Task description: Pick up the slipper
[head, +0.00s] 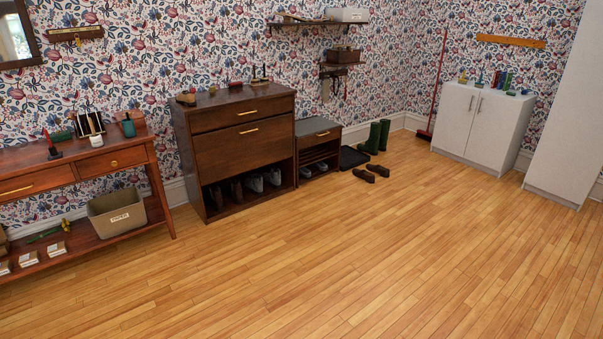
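A pair of brown shoes or slippers lies on the wooden floor in the head view, right of the small bench. One brown slipper (364,176) lies nearer to me and the other brown slipper (378,170) lies just behind it to the right. They are small in the picture, so I cannot tell for sure that they are slippers. Grey-white footwear (305,172) sits in the bottom of the small bench (317,134). Neither of my grippers is in view.
A dark shoe cabinet (234,154) holds several shoes below. Green boots (377,137) and a black tray (352,158) stand behind the brown pair. A console table (108,163) is at left, a white cabinet (481,124) at right. The floor (400,260) in front is clear.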

